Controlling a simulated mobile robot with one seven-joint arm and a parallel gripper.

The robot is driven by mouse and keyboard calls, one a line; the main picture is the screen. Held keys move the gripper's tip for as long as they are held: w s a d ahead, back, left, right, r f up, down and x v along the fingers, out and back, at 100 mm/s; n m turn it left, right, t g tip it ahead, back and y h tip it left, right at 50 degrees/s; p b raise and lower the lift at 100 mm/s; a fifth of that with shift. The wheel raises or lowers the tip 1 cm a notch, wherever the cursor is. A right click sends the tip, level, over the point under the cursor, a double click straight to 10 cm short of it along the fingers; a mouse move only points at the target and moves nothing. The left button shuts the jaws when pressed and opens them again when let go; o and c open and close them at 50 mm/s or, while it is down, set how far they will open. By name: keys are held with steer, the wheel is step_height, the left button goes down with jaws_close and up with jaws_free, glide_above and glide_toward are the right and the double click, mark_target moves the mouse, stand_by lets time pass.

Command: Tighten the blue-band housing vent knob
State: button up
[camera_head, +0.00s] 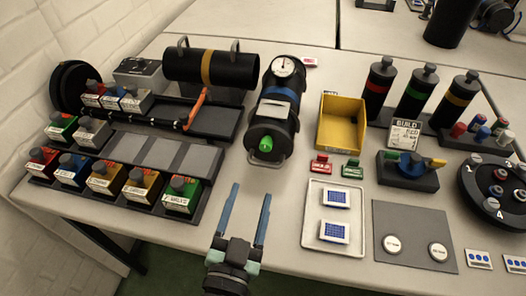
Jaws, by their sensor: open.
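The blue-band housing (274,108) is a black cylinder lying on the table at the middle. It has a blue band (279,94), a round dial gauge (283,66) at its far end and a pale label on top. A green knob (266,144) sits on its near end; I cannot tell for sure that this is the vent knob, or how tight it is. My gripper (251,192) is open and empty at the table's front edge. Its two blue fingers point toward the housing, apart from it and nearer the camera than the green knob.
A yellow-banded black cylinder (225,67) lies on a black rack at the left, with an orange-handled tool beside it. Several small coloured boxes stand in front. To the right are a yellow bin (342,122), a white tray (312,228) and several upright canisters. Bare table separates gripper and housing.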

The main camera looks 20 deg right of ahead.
mark_target(265, 148)
steer(key=p+x, duration=0.1)
steer(key=x, duration=0.4)
steer(key=p+x, duration=0.2)
steer(key=x, duration=0.3)
steer(key=shift+w+d+r, duration=0.25)
steer(key=shift+d, duration=0.15)
steer(key=shift+x, duration=0.8)
steer(key=shift+f, duration=0.1)
jaws_close()
